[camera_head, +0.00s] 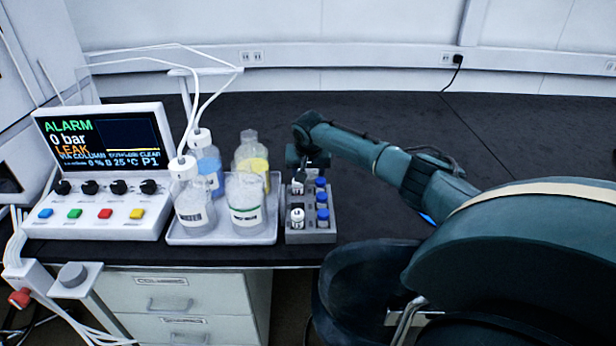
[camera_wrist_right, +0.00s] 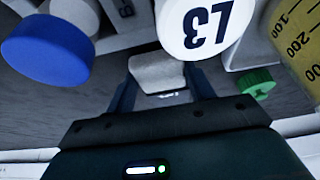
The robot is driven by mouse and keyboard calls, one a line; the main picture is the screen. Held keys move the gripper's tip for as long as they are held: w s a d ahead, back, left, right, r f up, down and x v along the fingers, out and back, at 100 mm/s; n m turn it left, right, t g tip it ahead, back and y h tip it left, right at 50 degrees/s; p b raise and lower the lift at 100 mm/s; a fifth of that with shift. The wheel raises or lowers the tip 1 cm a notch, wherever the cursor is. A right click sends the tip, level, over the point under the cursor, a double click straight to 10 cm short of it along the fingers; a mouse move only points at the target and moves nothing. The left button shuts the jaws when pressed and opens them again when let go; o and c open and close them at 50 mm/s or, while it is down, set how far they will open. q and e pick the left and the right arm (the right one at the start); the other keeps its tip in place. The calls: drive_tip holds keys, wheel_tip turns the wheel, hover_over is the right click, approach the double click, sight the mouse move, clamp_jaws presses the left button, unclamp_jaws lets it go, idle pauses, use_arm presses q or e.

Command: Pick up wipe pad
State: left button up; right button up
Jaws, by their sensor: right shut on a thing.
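My right gripper (camera_head: 308,163) reaches in from the right in the head view, just behind the grey vial rack (camera_head: 311,236). In the right wrist view its two dark fingers are shut on a small pale block, the wipe pad (camera_wrist_right: 158,70). The pad sits between the fingertips, close to a white cap marked L3 (camera_wrist_right: 205,25). In the head view I cannot make out the pad; the gripper and rack hide that spot. My left gripper is not in view.
The rack holds blue-capped vials (camera_head: 322,198) and white-capped vials (camera_head: 297,218). Left of it, a white tray (camera_head: 222,239) holds several bottles with tubing. The control unit (camera_head: 97,212) shows ALARM and LEAK. Dark bench is clear behind the arm. A green cap (camera_wrist_right: 257,82) shows in the wrist view.

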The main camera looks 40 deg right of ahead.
wheel_tip(320, 180, up, 10)
drive_tip(key=p, duration=0.1)
idle(0.5)
